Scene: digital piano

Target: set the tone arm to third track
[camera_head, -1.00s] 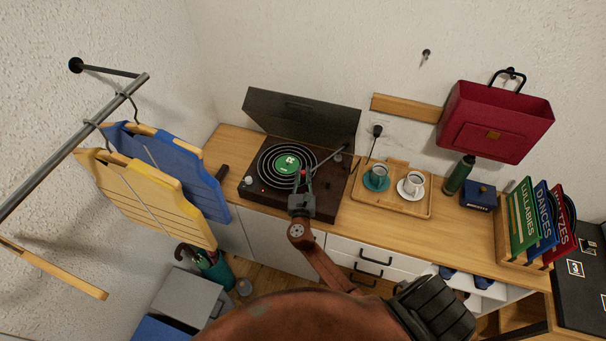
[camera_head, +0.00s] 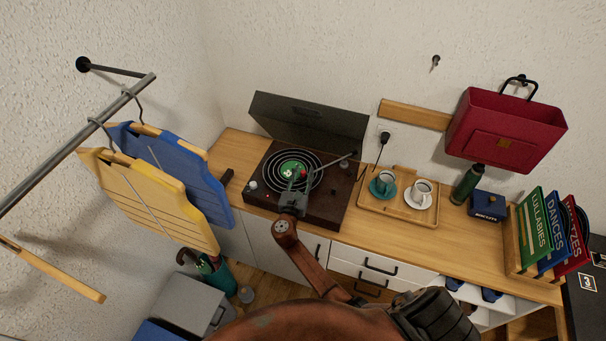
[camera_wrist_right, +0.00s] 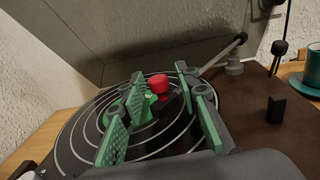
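The record player (camera_head: 330,212) stands on the wooden cabinet with its lid up. A black record (camera_head: 268,178) with pale rings and a green label (camera_head: 292,168) lies on it. The silver tone arm (camera_head: 338,160) reaches left over the record from its pivot; the right wrist view shows the arm (camera_wrist_right: 222,54) and a red knob (camera_wrist_right: 158,83) at its head. My right gripper (camera_head: 297,182) is over the record. In the right wrist view its green-padded fingers (camera_wrist_right: 162,112) are apart, with the knob between them. Contact cannot be told. My left gripper is out of view.
The raised lid (camera_head: 310,120) stands behind the record. A wooden tray (camera_head: 408,213) with two cups is to the right. A green bottle (camera_head: 466,185), a blue box (camera_head: 488,205) and record sleeves (camera_head: 535,230) stand further right. Hanging boards (camera_head: 150,200) are at left.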

